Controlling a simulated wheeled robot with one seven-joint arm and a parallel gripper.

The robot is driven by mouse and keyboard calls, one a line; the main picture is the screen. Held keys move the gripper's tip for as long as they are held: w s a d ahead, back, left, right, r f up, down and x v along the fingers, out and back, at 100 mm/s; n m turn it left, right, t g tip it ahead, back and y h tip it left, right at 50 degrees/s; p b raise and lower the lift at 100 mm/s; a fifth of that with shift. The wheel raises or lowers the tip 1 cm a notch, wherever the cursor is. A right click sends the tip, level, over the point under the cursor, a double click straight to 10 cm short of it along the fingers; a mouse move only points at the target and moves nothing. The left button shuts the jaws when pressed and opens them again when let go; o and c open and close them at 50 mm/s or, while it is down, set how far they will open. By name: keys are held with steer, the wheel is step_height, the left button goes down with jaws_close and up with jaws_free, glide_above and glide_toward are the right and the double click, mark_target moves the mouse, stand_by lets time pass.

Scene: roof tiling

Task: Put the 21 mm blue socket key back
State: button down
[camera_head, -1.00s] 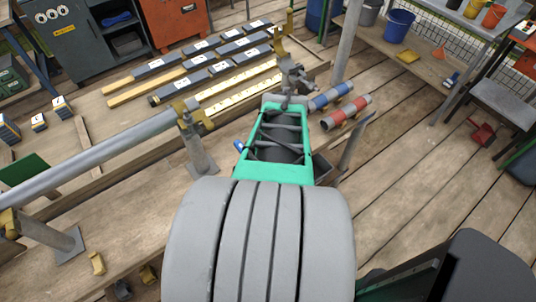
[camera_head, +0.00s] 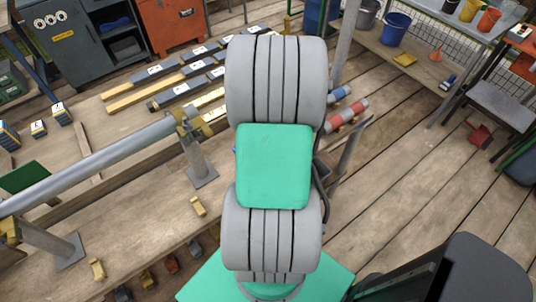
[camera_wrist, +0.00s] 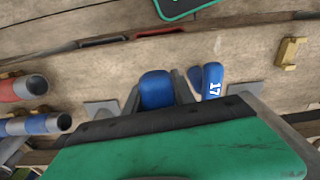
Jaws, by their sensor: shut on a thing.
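In the wrist view, my gripper (camera_wrist: 157,92) is shut on a blue socket key (camera_wrist: 157,88), whose rounded blue end shows between the two grey fingers. No size mark shows on it, and its lower part is hidden behind my green wrist housing. Just right of the fingers is another blue piece with a white 17 (camera_wrist: 213,80), with a further blue end close against its left side. In the head view my own arm hides the gripper and the held key; only a small blue bit (camera_head: 234,150) shows at the arm's left edge.
A red tube (camera_head: 347,115) and a blue tube (camera_head: 340,95) lie right of my arm. A grey pipe on stands (camera_head: 110,155) crosses the left. A yellowish block (camera_head: 199,206) lies on the wooden boards. Open plank floor (camera_head: 410,190) is at the right.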

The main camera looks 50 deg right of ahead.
steer(key=f, duration=0.1)
steer(key=w+d+f, duration=0.2)
steer(key=shift+w+f, duration=0.1)
steer(key=shift+f, duration=0.3)
step_height(320, 180, down, 3)
steer(key=shift+w+d+p, duration=0.1)
steer(key=shift+d+p, duration=0.05)
steer(key=shift+p, duration=0.55)
steer(key=shift+s+a+f+b, duration=0.3)
steer(key=shift+a+f+b, duration=0.05)
steer(key=shift+f+b, duration=0.3)
steer(key=c, duration=1.2)
jaws_free()
steer(key=shift+f, duration=0.15)
steer(key=shift+c, duration=0.2)
steer(key=shift+o, duration=0.8)
steer(key=shift+r, duration=0.2)
steer(key=shift+o, duration=0.2)
step_height(320, 180, up, 13)
steer(key=shift+d, duration=0.3)
steer(key=shift+s+r, duration=0.1)
steer(key=shift+s, duration=0.1)
